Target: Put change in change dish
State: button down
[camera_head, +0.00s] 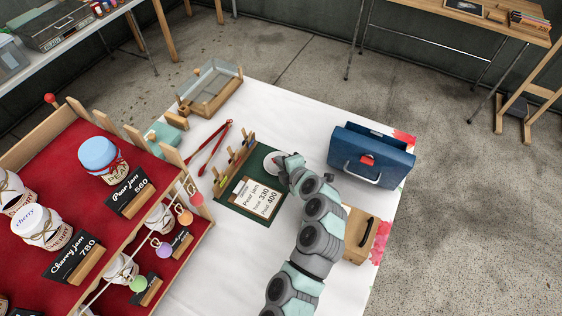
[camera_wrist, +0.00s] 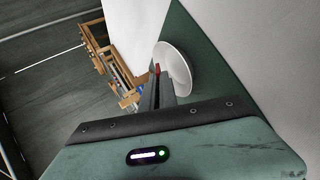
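The white round change dish (camera_head: 270,164) lies at the far right corner of the green mat (camera_head: 237,207) on the white-covered table. It also shows in the wrist view (camera_wrist: 181,66), just beyond my fingers. My gripper (camera_head: 283,163) is beside and partly over the dish, at its right in the head view. In the wrist view my gripper (camera_wrist: 157,76) has its fingers close together, with a small red spot at their tips. I cannot tell what the red spot is. No coins or notes can be made out, and my fingers hide part of the dish.
A blue case (camera_head: 371,156) stands right of my gripper, and a wooden box (camera_head: 359,236) sits near my arm. A price card (camera_head: 254,198) and a wooden rack (camera_head: 234,165) are on the mat. Red tongs (camera_head: 209,148) lie left; the jam shelf (camera_head: 130,235) is further left.

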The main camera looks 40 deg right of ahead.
jog(key=c, duration=2.1)
grip_release()
jog(key=o, duration=0.5)
jog(key=shift+p+v, duration=0.5)
jog(key=shift+v, duration=4.95)
jog(key=shift+w+r, duration=0.1)
jog(key=shift+r, duration=0.05)
